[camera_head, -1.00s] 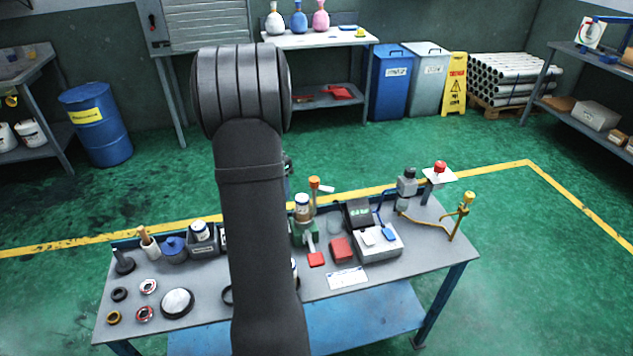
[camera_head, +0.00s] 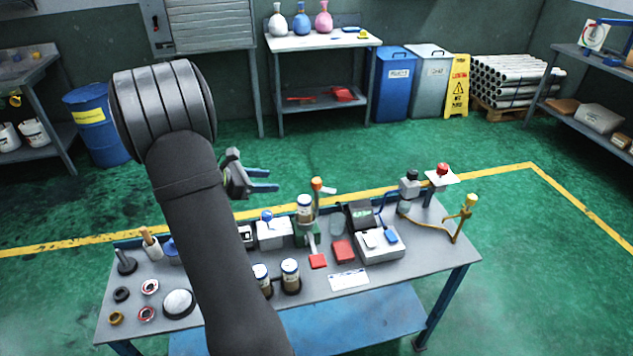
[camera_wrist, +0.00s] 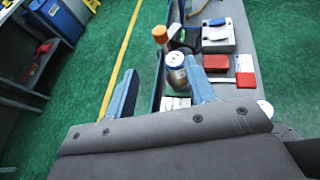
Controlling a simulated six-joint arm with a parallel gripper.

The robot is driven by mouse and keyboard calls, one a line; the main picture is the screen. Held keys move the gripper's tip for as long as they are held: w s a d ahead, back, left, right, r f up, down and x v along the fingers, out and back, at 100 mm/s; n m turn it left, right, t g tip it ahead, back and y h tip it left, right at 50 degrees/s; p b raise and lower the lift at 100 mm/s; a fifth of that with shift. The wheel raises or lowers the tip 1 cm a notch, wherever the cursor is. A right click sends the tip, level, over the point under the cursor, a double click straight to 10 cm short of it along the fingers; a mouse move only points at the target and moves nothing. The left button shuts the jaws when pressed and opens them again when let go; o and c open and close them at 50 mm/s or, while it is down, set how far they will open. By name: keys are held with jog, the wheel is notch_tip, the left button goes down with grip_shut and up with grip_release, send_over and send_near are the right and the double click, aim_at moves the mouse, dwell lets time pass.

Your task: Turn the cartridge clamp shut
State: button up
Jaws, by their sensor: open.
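The film tower (camera_head: 306,238) has a green base on the bench and holds an upright cartridge (camera_head: 304,208) with a white lid. An orange-topped post (camera_head: 317,185) with a short white lever (camera_head: 328,190) stands just right of the cartridge; I take this as the clamp, with the lever pointing right. In the wrist view the cartridge (camera_wrist: 176,62) and orange knob (camera_wrist: 160,34) lie ahead. My gripper (camera_head: 277,180) is open and empty, left of the tower and apparently above it. Its blue fingers show in the wrist view (camera_wrist: 160,66), apart from the knob.
A red pad (camera_head: 318,261) lies before the tower and a red block (camera_head: 343,250) beside it. A white scale-like box (camera_head: 380,247) stands to the right. Two dark jars (camera_head: 290,276) stand in front, and a white box (camera_head: 272,235) with a blue knob stands left.

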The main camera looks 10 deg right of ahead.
aim_at(314, 181)
jog(key=x, duration=1.7)
jog(key=shift+w+d, duration=0.15)
jog(key=c, duration=1)
